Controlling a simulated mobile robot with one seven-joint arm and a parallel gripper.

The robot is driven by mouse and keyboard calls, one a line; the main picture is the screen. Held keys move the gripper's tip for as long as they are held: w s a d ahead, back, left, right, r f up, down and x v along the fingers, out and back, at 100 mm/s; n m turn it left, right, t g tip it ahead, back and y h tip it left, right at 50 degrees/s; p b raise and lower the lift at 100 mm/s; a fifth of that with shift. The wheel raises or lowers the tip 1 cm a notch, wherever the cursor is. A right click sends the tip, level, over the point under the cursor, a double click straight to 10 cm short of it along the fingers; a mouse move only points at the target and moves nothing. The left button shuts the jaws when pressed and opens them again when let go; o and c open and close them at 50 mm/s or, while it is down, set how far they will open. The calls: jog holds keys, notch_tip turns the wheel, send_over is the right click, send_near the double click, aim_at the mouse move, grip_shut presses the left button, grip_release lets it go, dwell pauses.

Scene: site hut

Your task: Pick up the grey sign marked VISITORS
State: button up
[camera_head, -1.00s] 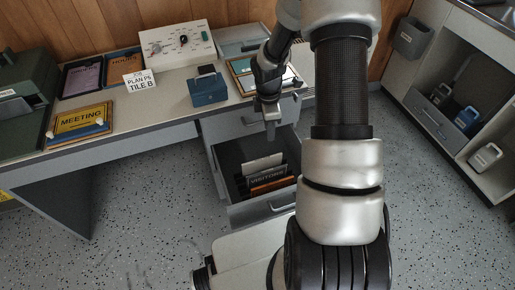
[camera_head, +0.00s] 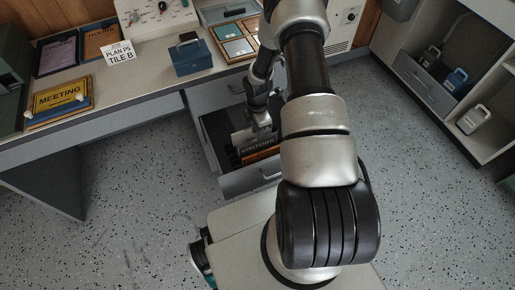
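The grey sign marked VISITORS (camera_head: 257,148) stands in the open drawer (camera_head: 212,152) under the desk, its lettering partly visible. Behind it is a pale panel (camera_head: 239,138), and an orange-brown sign (camera_head: 262,155) stands in front of it. My gripper (camera_head: 262,132) points down into the drawer, right above or at the upper edge of the signs. The fingertips are small and partly hidden among the signs, so I cannot tell whether they are open or touch the VISITORS sign.
On the desk (camera_head: 120,83) are a yellow MEETING sign (camera_head: 60,97), a blue box (camera_head: 190,58) and a white PLAN P5 TILE B card (camera_head: 119,53). The drawer walls surround the signs closely. A shelf unit (camera_head: 480,75) with canisters stands at the right; the floor between is clear.

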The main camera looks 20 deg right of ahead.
aim_at(258, 147)
notch_tip(258, 147, down, 6)
jog(key=shift+r+b, duration=0.15)
jog(key=shift+b, duration=0.65)
jog(key=shift+r, duration=0.1)
jog(key=shift+c, duration=0.2)
grip_shut()
